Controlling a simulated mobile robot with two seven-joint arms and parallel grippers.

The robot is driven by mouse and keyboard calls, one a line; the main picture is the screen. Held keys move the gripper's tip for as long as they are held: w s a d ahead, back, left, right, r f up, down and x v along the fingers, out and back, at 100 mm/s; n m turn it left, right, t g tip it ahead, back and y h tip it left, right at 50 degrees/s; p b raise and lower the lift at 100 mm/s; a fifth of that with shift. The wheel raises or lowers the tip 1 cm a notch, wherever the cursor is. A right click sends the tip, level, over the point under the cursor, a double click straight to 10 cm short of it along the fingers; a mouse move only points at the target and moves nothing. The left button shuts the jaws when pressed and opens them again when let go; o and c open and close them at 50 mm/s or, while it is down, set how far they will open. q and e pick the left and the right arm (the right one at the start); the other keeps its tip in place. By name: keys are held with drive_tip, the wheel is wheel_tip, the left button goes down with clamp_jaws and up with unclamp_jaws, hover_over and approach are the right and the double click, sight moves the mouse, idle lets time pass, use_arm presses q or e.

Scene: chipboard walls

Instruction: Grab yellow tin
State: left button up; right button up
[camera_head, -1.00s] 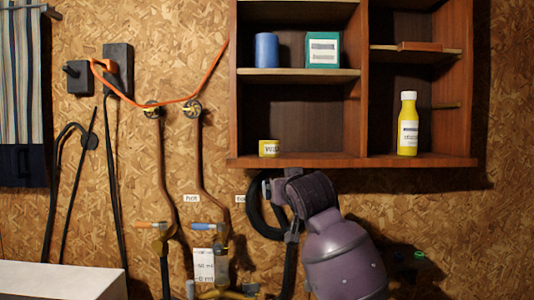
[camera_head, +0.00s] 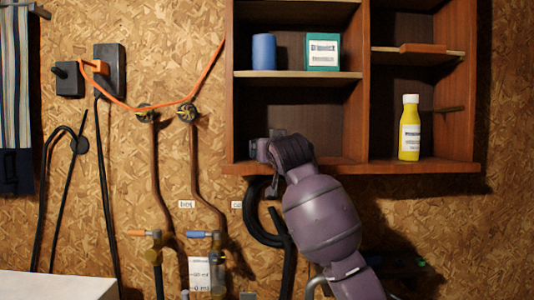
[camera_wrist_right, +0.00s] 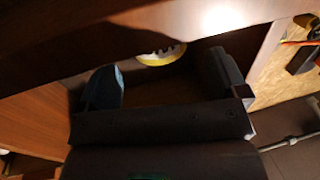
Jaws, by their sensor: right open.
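The yellow tin is a small yellow can with a white label; it shows in part in the wrist view (camera_wrist_right: 163,58), ahead of and between the two fingers. A brown board hides its other part there. In the head view it is hidden behind my right gripper (camera_head: 260,149), which is at the lower left compartment of the shelf. In the wrist view my right gripper (camera_wrist_right: 166,80) is open, its fingers well apart, with nothing held. My left gripper is not in view.
The wooden wall shelf (camera_head: 470,100) has boards close around my right gripper. A blue can (camera_head: 264,52) and a teal box (camera_head: 323,52) stand on the board above. A yellow bottle (camera_head: 410,130) stands in the right compartment. Pipes and an orange cord hang left.

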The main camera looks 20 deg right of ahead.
drive_tip(key=shift+w+d+p, duration=0.2)
drive_tip(key=shift+w+p, duration=0.85)
drive_tip(key=shift+w, duration=1.55)
drive_tip(key=c, duration=1)
